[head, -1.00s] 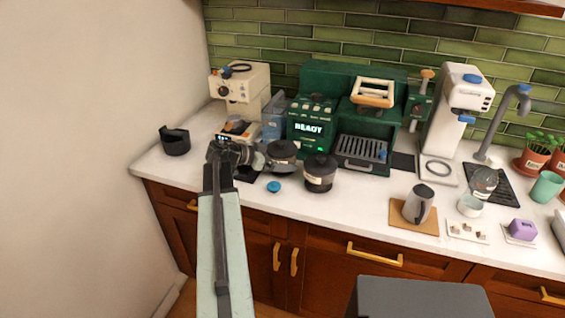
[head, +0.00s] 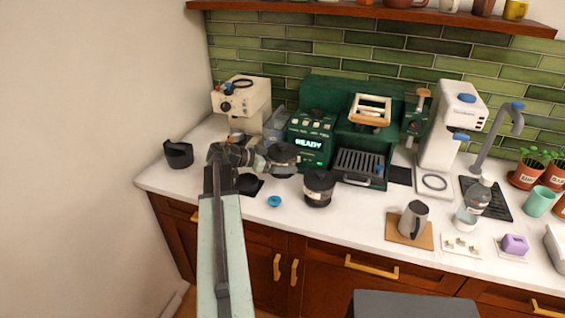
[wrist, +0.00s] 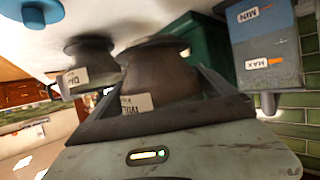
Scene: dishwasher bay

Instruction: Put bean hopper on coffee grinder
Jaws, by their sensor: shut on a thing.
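The bean hopper (head: 283,158), a dark jar with a pale label, is in my gripper (head: 262,160). In the wrist view the jaws close around the hopper (wrist: 157,72), partly hiding it. It seems a little above the counter, in front of the green machine. A second similar dark jar (head: 319,187) stands to its right, and also shows in the wrist view (wrist: 92,62). The coffee grinder is probably the cream machine (head: 242,98) at the back left, with a black ring on top and a blue knob; I cannot be sure.
A green machine (head: 310,143) reads READY. A grey-blue tank (wrist: 265,50) stands beside the cream machine. A small blue disc (head: 274,201) lies in front, and a black bin (head: 178,154) stands left. A tall white machine (head: 441,125) and a jug (head: 413,219) are at right.

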